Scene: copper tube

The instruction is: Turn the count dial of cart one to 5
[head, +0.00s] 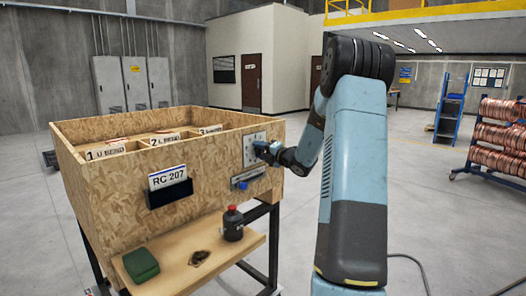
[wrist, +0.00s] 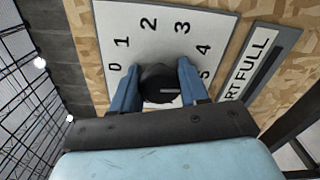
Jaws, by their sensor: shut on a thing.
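The count dial's black knob (wrist: 160,84) sits on a white plate (wrist: 165,12) numbered 0 to 5, fixed to the chipboard wall of the cart. The plate (head: 249,148) also shows in the head view, on the right face of the cart (head: 105,198). My gripper (wrist: 159,68) is shut on the knob, one blue finger on each side. The knob's white mark points right, roughly toward the 5, which the right finger partly covers. In the head view my gripper (head: 266,150) reaches the plate from the right and hides the knob.
A grey "CART FULL" plate (wrist: 262,58) is beside the dial; its blue button (head: 243,185) shows in the head view. A card RC 207 (head: 168,178) is on the cart.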

